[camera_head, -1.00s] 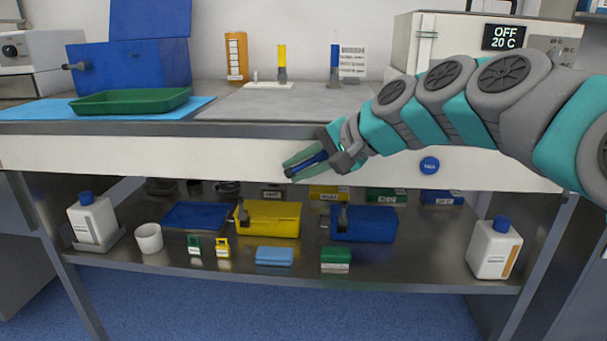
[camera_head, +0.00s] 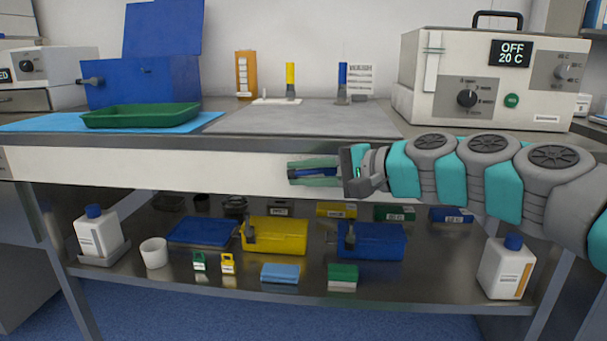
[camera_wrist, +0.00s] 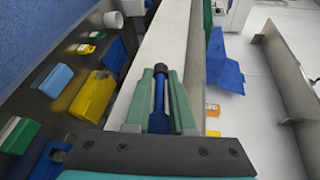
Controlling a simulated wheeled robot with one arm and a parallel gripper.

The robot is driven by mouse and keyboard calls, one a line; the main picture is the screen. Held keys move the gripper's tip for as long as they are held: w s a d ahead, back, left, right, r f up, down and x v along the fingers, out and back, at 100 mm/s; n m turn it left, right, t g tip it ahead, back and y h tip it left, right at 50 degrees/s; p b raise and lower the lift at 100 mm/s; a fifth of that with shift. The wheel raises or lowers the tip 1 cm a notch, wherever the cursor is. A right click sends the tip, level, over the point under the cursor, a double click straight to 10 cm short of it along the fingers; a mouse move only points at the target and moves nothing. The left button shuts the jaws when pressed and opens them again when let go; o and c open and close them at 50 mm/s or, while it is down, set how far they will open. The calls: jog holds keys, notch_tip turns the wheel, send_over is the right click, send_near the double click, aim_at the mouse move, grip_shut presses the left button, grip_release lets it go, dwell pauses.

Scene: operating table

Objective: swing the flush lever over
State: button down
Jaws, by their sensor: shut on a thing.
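My gripper (camera_head: 292,173) is shut on a slim blue bar (camera_head: 314,173) in front of the table's pale front panel. In the wrist view the bar (camera_wrist: 159,120) lies lengthwise between the green fingers, with a dark cap at its tip. It seems apart from other things. A short lever with a dark knob (camera_head: 84,80) sticks out of the left side of the blue box (camera_head: 140,81), far left of my gripper. No flush label is readable, so I cannot tell for sure that this is the flush lever.
A green tray (camera_head: 140,117) stands on a light blue mat before the blue box. Upright yellow (camera_head: 290,76) and blue (camera_head: 342,80) sticks stand at the back. A beige device (camera_head: 425,105) is at right. The grey mat (camera_head: 300,121) is clear. The shelf below holds boxes and bottles.

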aim_at(316, 172)
jog(key=shift+w+d+f, duration=0.1)
jog(key=shift+w+f, duration=0.05)
jog(key=c, duration=0.8)
grip_release()
jog(key=shift+o, duration=0.2)
jog(key=shift+v, duration=3.95)
